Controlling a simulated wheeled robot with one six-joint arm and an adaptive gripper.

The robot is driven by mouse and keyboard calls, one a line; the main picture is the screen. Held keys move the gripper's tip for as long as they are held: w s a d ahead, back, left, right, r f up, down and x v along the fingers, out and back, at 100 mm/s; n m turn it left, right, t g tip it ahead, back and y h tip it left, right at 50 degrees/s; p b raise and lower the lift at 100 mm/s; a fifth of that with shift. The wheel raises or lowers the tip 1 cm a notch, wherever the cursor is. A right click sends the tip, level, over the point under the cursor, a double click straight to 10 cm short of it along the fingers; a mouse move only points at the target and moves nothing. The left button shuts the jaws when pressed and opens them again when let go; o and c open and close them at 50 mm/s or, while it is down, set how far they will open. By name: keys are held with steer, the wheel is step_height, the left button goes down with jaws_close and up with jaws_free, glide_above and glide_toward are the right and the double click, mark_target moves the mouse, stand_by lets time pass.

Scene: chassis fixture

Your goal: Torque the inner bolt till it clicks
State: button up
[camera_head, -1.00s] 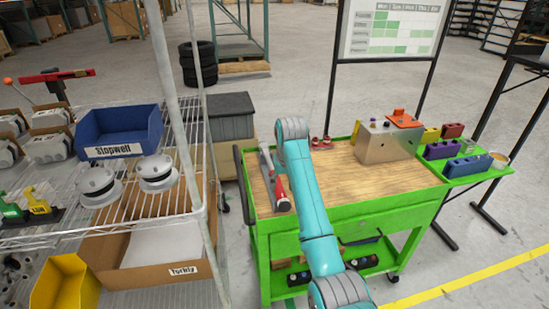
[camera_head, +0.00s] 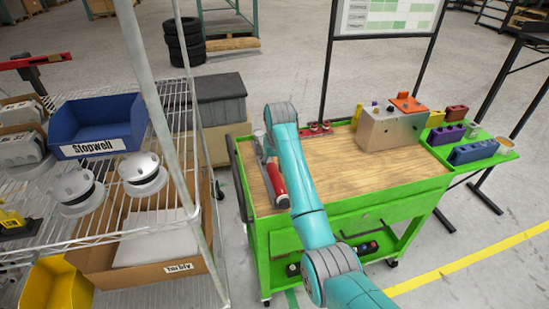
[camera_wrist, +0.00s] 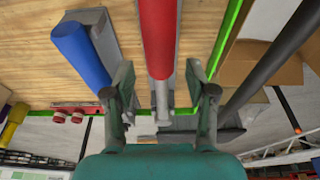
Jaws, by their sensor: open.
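A tool with a red handle (camera_head: 276,182) lies at the left end of the wooden cart top (camera_head: 330,160). In the wrist view, its red handle (camera_wrist: 157,35) and grey shaft run between the open fingers of my gripper (camera_wrist: 160,72), with a visible gap on each side. A blue-handled tool (camera_wrist: 80,52) lies beside it, outside the fingers; my arm hides it in the head view. A grey metal box (camera_head: 392,128) with an orange piece (camera_head: 407,102) on top stands at the right of the cart top. I cannot make out the inner bolt.
A wire shelf with a blue bin (camera_head: 98,125) and white round units (camera_head: 76,190) stands close on the left. The cart's green side tray (camera_head: 485,148) holds purple and blue blocks. A board (camera_head: 388,20) stands behind. The cart top's middle is clear.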

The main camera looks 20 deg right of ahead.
mark_target(273, 169)
steer(key=shift+x, duration=2.9)
jaws_close()
steer(key=shift+r, duration=0.1)
steer(key=shift+r, duration=0.1)
steer(key=shift+w+v, duration=0.25)
steer(key=shift+v, duration=0.85)
steer(key=shift+w+v, duration=0.3)
steer(key=shift+v, duration=0.8)
steer(key=shift+w+v, duration=0.25)
steer(key=shift+v, duration=0.85)
steer(key=shift+r, duration=0.25)
